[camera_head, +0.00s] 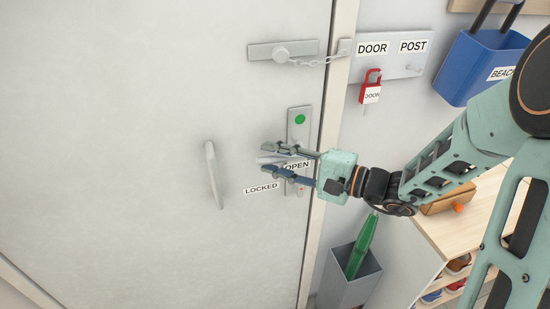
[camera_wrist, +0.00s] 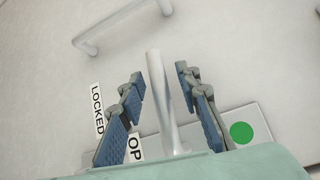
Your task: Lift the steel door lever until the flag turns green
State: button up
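The steel door lever (camera_wrist: 163,100) extends between the two fingers of my gripper (camera_wrist: 160,75) in the wrist view. The fingers are open, with a visible gap on each side of the lever. In the head view my gripper (camera_head: 264,157) reaches in from the right around the lever, which it partly hides. The lever plate (camera_head: 299,135) is on the right side of the pale door (camera_head: 130,130). The round flag (camera_head: 300,119) on the plate is green. The green flag also shows in the wrist view (camera_wrist: 241,132).
Labels LOCKED (camera_head: 261,188) and OPEN (camera_head: 297,166) sit by the lever. A fixed pull handle (camera_head: 213,174) is to its left. A chain latch (camera_head: 283,51) is above.

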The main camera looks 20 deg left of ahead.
jog(key=shift+c, duration=0.3)
grip_shut()
jog(key=shift+y+b, duration=0.3)
jog(key=shift+b, duration=0.05)
jog(key=shift+w+d+r+m+y+b, duration=0.15)
jog(key=shift+r+m+y+b, duration=0.3)
jog(key=shift+m+y+b, duration=0.35)
jog(key=shift+w+d+r+m+t+y+b, duration=0.1)
jog(key=shift+d+r+m+t+y+b, duration=0.1)
jog(key=shift+r+m+t+y+b, duration=0.4)
jog(key=shift+w+d+r+m+t+y+b, duration=0.1)
jog(key=shift+d+r+m+t+y+b, duration=0.2)
jog(key=shift+r+m, duration=0.5)
jog(key=shift+a+f, duration=0.1)
